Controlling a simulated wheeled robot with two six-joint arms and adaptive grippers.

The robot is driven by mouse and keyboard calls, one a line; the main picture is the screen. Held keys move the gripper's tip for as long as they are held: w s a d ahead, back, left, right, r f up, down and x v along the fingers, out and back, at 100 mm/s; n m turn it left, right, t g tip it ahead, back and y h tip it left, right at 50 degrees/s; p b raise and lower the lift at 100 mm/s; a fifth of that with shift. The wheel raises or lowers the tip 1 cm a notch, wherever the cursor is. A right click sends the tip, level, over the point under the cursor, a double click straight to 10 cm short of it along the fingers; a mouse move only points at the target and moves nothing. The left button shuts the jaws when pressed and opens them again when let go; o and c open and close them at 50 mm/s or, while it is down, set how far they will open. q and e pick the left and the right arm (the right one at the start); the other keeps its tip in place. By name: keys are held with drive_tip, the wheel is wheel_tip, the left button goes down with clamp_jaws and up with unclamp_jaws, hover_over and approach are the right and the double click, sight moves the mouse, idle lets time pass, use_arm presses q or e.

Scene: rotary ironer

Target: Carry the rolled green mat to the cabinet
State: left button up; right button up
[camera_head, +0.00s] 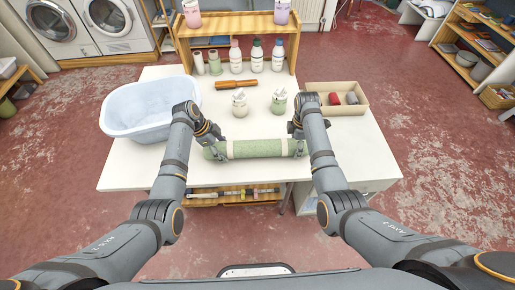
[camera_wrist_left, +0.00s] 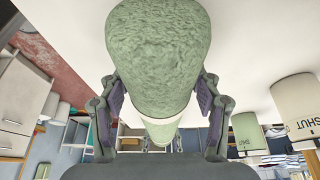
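The rolled green mat (camera_head: 258,148) lies crosswise over the front part of the white table, with pale bands near its ends. My left gripper (camera_head: 216,149) has its fingers on both sides of the mat's left end. In the left wrist view its pads (camera_wrist_left: 161,105) press against the mat (camera_wrist_left: 158,50). My right gripper (camera_head: 299,148) has its fingers around the mat's right end. I cannot tell whether the mat touches the tabletop. A white cabinet (camera_head: 367,187) shows under the table's right side, partly hidden by my right arm.
On the white table (camera_head: 140,165) are a pale blue basin (camera_head: 150,108), two canisters (camera_head: 240,104), a wooden roller (camera_head: 236,84) and an open box (camera_head: 350,110). A wooden rack with bottles (camera_head: 235,57) stands behind.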

sight(224, 145)
use_arm(q)
drive_tip(key=c, duration=0.8)
use_arm(e)
drive_tip(key=c, duration=0.8)
